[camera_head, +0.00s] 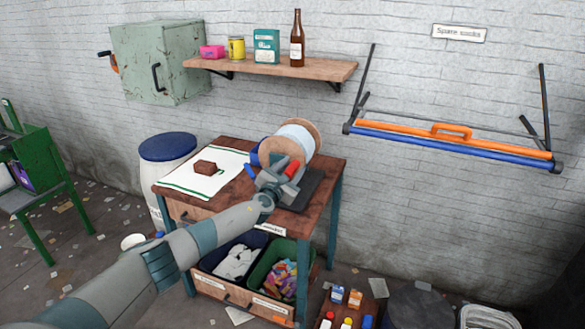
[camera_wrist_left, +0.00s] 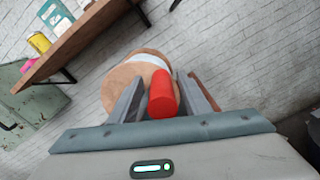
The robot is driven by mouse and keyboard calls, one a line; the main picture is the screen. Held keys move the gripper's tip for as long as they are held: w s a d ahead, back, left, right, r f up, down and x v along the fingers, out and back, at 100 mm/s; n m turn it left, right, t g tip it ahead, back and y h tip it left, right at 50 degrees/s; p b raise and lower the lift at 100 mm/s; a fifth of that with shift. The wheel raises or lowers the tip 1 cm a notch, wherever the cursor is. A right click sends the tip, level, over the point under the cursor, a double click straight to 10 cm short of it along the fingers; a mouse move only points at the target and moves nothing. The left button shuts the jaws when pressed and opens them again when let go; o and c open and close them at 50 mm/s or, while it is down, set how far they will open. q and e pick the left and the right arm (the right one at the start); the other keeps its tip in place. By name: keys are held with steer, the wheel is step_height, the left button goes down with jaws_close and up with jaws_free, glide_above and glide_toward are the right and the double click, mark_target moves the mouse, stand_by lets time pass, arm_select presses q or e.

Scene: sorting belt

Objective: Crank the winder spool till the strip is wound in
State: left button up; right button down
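The winder spool (camera_head: 290,141) has wooden flanges and a pale wound core. It stands at the back right of the wooden table (camera_head: 325,165) and also shows in the left wrist view (camera_wrist_left: 121,88). Its red crank handle (camera_head: 292,168) faces me. My right gripper is not in view.
A shelf (camera_head: 320,67) with a bottle and boxes hangs above the table. A blue-lidded barrel (camera_head: 168,147) stands left of it. Dark blue (camera_head: 213,262) and green (camera_head: 257,280) bins sit below the tabletop. A wall rack (camera_head: 470,148) hangs at right.

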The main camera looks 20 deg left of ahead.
arm_select(q)
steer(key=shift+s+r, duration=0.1)
steer(key=shift+r, duration=0.1)
steer(key=shift+s+a+p, duration=0.15)
steer(key=shift+s+p, duration=0.2)
steer(key=shift+s, duration=0.1)
steer(key=s+p, duration=0.1)
steer(key=s, duration=0.4)
steer(key=shift+s+a, duration=0.1)
steer(key=shift+a, duration=0.1)
steer(key=s+b, duration=0.1)
steer(key=s, duration=1)
steer(key=shift+a+f, duration=0.15)
steer(key=shift+a, duration=0.25)
